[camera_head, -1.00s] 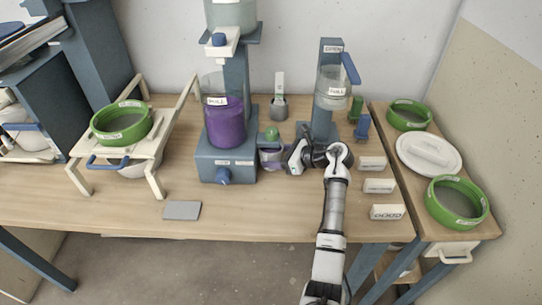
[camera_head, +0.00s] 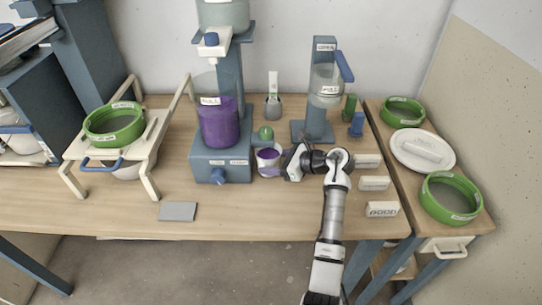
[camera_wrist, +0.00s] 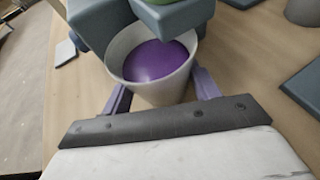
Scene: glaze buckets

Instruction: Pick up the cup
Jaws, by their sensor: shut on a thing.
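The cup (camera_head: 268,160) is pale and holds purple glaze. It stands just right of the blue-grey dispenser base, close by its outlet with a green knob (camera_head: 265,133). In the wrist view the cup (camera_wrist: 150,88) appears upright, its far rim partly hidden by the blue-grey outlet block (camera_wrist: 173,18). My gripper (camera_head: 273,166) reaches in from the right. In the wrist view its purple fingers (camera_wrist: 162,88) lie on both sides of the cup, shut on it. I cannot tell whether the cup's bottom touches the table.
The dispenser (camera_head: 220,160) with its purple-filled vessel stands directly left. A metal container (camera_head: 272,106) is behind, and a blue-grey stand (camera_head: 318,128) is behind right. White labelled blocks (camera_head: 374,183) lie right of my arm. The table front is mostly clear, with a grey pad (camera_head: 178,211).

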